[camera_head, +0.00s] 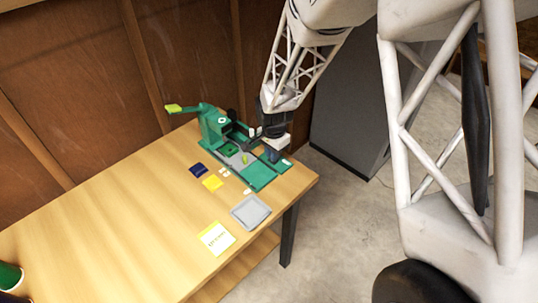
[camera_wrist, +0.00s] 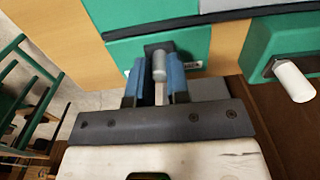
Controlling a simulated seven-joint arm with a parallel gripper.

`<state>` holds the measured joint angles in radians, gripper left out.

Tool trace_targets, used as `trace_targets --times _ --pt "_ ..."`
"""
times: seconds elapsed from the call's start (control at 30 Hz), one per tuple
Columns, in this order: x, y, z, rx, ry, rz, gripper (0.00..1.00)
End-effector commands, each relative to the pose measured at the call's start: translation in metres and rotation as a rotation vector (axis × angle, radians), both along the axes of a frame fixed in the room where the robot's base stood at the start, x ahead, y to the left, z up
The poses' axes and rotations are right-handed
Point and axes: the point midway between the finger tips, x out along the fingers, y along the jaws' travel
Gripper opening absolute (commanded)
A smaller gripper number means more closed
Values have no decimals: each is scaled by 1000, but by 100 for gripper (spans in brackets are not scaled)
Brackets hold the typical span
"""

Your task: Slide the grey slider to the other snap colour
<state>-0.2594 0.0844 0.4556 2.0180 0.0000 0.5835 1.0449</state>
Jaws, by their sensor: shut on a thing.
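My gripper (camera_wrist: 158,82) has its two blue fingers on either side of a small grey upright knob (camera_wrist: 159,64) and is shut on it. The knob, which looks like the grey slider's grip, rises from a dark block on a green panel (camera_wrist: 200,42). In the head view my gripper (camera_head: 272,153) is low over the right part of the green fixture (camera_head: 264,178) on the table. The slider is hidden behind my gripper there. I cannot make out the snap colours or which one the slider is at.
A green press with a yellow-tipped lever (camera_head: 174,108) stands at the fixture's left. A white peg (camera_wrist: 293,80) sticks out of green at right in the wrist view.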

Motion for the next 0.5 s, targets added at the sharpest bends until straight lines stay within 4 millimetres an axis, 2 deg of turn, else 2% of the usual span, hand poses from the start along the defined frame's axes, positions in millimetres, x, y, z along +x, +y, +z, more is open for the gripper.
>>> trace_targets --times 0.5 --pt "-16 -16 0 0 0 0 1"
